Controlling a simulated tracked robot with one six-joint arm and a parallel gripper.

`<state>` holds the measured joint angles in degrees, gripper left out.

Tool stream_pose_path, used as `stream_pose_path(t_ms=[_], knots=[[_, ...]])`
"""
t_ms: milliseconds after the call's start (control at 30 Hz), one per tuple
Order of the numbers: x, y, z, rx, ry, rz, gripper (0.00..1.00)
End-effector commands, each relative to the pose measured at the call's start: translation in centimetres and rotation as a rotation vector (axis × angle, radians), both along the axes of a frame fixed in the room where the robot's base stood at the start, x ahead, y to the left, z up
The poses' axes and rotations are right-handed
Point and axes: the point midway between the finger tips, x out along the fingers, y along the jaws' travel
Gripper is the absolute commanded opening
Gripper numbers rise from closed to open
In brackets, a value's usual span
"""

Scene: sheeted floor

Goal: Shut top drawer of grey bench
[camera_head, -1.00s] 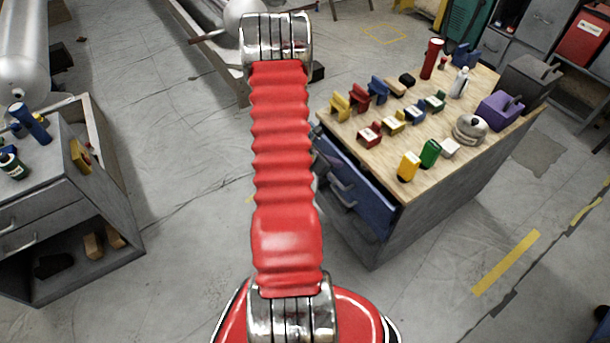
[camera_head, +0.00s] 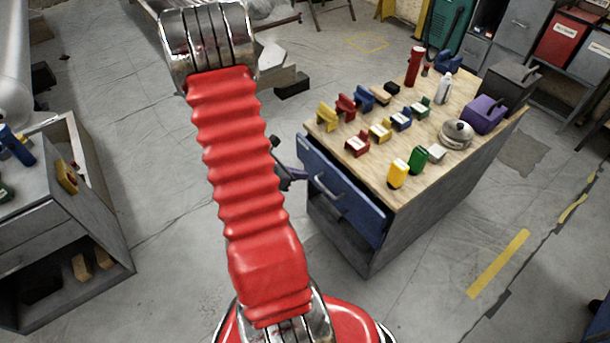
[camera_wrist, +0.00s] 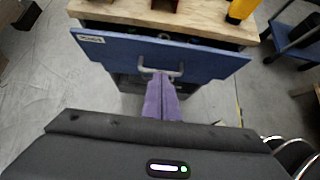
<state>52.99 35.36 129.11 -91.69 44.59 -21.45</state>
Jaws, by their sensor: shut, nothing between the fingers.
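The grey bench (camera_head: 425,235) with a wooden top stands right of centre in the head view. Its blue top drawer (camera_head: 360,204) is partly pulled out. In the wrist view a dark gap shows between the drawer front (camera_wrist: 110,52) and the bench top. The drawer's metal handle (camera_head: 327,187) also shows in the wrist view (camera_wrist: 160,68). My gripper (camera_head: 303,175) is just in front of the drawer, partly hidden behind my red arm. In the wrist view its purple fingers (camera_wrist: 161,80) are together and empty, with tips at the handle; contact is unclear.
Coloured blocks, a red torch (camera_head: 414,66), a kettle-like metal item (camera_head: 457,134) and a purple box (camera_head: 484,114) stand on the bench top. Another grey cabinet (camera_head: 75,235) stands at the left. Open floor (camera_head: 175,190) lies between them.

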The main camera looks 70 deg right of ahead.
Motion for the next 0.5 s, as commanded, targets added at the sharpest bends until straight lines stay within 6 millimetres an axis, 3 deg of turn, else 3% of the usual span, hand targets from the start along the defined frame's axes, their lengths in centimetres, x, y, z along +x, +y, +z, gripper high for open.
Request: stream_pose_path(t_ms=[267,500], knots=[[0.0,0.0,0.1,0.0,0.001,-0.001,0.0],[0.9,0.4,1.2,-0.02,-0.025,-0.017,0.17]])
